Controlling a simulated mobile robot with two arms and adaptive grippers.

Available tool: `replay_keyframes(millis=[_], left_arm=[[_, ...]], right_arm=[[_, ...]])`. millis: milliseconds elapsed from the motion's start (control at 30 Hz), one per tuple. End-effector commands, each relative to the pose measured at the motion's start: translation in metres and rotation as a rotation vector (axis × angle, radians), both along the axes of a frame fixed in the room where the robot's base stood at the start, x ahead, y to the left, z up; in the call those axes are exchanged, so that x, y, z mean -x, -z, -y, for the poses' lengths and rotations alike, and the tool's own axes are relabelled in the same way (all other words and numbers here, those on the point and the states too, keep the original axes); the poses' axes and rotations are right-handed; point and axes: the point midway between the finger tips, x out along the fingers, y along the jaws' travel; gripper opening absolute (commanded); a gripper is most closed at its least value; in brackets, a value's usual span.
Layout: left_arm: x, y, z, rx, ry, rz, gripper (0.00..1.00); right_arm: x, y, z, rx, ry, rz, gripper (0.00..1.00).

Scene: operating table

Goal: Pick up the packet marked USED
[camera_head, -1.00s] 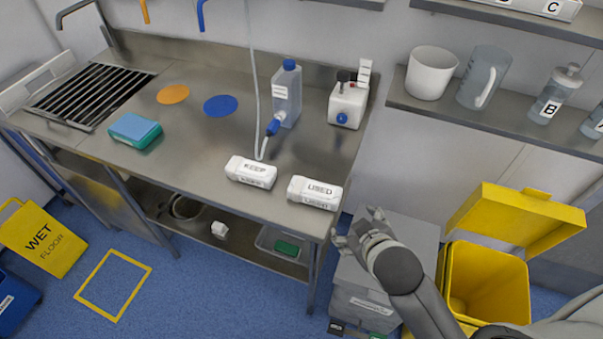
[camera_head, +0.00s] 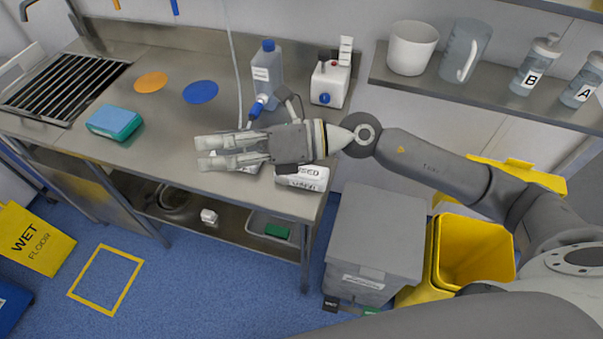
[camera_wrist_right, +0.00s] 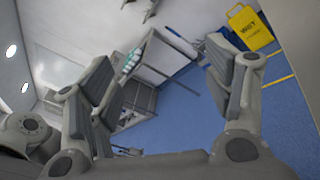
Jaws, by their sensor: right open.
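The white packet marked USED (camera_head: 304,179) lies near the front right edge of the steel worktop (camera_head: 170,160) in the head view. My right gripper partly covers it, and only part of its lettering shows. My right gripper (camera_head: 203,152) is open and reaches left above the worktop, its fingertips beyond the USED packet. Its wrist end is above and beside that packet. A second white packet (camera_head: 243,168) is mostly hidden behind the fingers. In the right wrist view the open fingers (camera_wrist_right: 165,85) have nothing between them, and no packet can be made out there. My left gripper is not in view.
A clear bottle with a blue cap (camera_head: 267,68) and a white device (camera_head: 330,82) stand behind the gripper. A blue and green sponge (camera_head: 114,122) lies left. A grey bin (camera_head: 370,235) and an open yellow bin (camera_head: 475,250) stand below right.

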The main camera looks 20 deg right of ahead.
Motion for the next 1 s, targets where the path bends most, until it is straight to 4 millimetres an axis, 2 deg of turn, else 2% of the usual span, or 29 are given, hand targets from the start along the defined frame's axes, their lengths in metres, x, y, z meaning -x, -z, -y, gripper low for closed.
replay_keyframes(millis=[133,233,300,400,500,633,900,1000], left_arm=[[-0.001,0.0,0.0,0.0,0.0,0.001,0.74],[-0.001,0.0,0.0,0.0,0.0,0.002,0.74],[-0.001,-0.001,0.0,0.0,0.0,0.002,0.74],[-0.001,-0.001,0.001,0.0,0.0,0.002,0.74],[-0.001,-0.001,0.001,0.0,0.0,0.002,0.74],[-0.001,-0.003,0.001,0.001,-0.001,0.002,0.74],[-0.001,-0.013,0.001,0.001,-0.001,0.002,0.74],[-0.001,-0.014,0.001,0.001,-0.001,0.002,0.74]], right_arm=[[-0.008,0.059,0.04,0.412,-0.107,0.14,0.74],[-0.02,0.092,0.087,0.68,-0.151,0.188,0.74],[-0.029,0.108,0.122,0.847,-0.166,0.204,0.74],[-0.04,0.12,0.168,1.033,-0.173,0.204,0.74],[-0.046,0.124,0.2,1.152,-0.175,0.197,0.74],[-0.049,0.13,0.214,1.212,-0.177,0.186,0.74],[-0.057,0.167,0.201,1.213,-0.178,0.183,0.74],[-0.059,0.175,0.198,1.213,-0.176,0.186,0.74]])
